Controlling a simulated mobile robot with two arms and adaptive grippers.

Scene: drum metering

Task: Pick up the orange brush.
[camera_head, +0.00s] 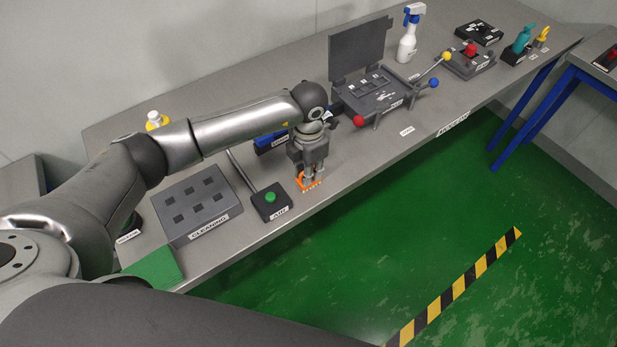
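The orange brush (305,186) is at the front edge of the grey bench, to the right of the black box with the green button. It is small in the view and partly covered by my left gripper. My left gripper (311,179) points down at the brush, with its fingertips at the orange part. I cannot tell whether the fingers are closed on the brush or only around it, nor whether it touches the bench. My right gripper is not in view.
A black box with a green button (271,201) and the grey CLEANING block (196,205) stand left of my gripper. A blue item (270,141) lies behind it. A fixture with an open lid (358,48) and a white spray bottle (407,42) stand farther right. The bench front (345,178) is clear.

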